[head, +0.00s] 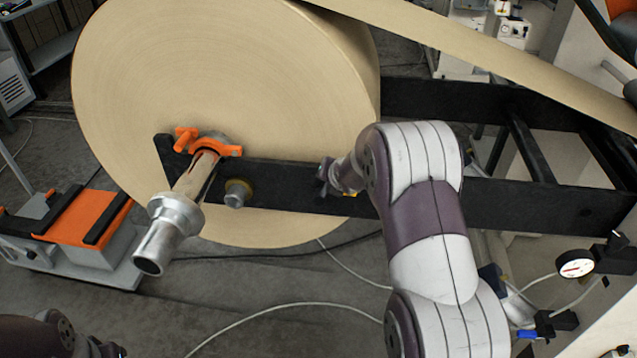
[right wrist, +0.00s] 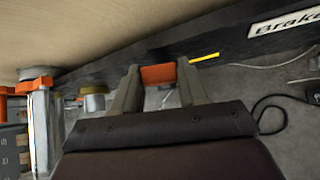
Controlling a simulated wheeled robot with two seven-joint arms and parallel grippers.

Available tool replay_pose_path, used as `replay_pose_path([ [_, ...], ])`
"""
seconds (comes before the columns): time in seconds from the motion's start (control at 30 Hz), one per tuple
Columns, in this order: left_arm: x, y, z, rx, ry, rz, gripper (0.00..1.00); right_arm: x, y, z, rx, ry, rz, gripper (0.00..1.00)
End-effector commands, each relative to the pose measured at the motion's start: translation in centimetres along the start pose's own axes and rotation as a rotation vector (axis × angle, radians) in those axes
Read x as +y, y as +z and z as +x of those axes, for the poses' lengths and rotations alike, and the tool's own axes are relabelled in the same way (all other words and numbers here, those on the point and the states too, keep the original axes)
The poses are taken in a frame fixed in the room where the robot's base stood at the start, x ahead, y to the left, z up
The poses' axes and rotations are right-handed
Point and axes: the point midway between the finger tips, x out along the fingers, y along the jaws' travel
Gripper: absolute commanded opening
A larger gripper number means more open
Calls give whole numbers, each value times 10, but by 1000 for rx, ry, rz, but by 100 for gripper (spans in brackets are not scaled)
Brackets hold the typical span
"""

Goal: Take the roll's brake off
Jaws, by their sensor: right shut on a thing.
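The big kraft paper roll (head: 220,90) hangs on a metal shaft (head: 190,180) held by a black frame arm (head: 290,187). In the right wrist view my right gripper (right wrist: 158,78) is shut on an orange handle (right wrist: 158,73), one finger on each side. A white "Brake" label (right wrist: 284,24) is on the black bar to the right of it. In the head view the right gripper (head: 326,178) is at the frame arm, and the handle is hidden there. My left gripper (head: 108,350) is at the bottom left edge, mostly cut off, its jaws unclear.
An orange clamp (head: 208,143) sits around the shaft, with a round knob (head: 237,192) beside it. A gauge (head: 575,264) and cables are at the right. An orange-topped cart (head: 85,215) stands left.

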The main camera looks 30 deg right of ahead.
Motion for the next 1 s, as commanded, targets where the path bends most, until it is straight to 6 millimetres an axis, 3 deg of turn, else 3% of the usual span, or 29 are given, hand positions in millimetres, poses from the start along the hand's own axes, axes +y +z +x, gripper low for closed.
replay_pose_path([
  [0.5, 0, 0, 1, 0, 0, 0, 0, -5, 3, 2, 4, -14, -16, 0],
  [0.53, 0, 0, 1, 0, 0, 0, 0, -5, 3, 2, 4, -14, -16, 46],
  [0.6, 0, 0, 1, 0, 0, 0, 0, -5, 3, 2, 4, -14, -15, 68],
  [0.87, 0, 0, 1, 0, 0, 0, 0, -5, 4, 1, 2, -13, -14, 68],
  [1.0, 0, 0, 2, 0, 0, 0, 0, -4, 5, -9, -1, -12, -13, 68],
])
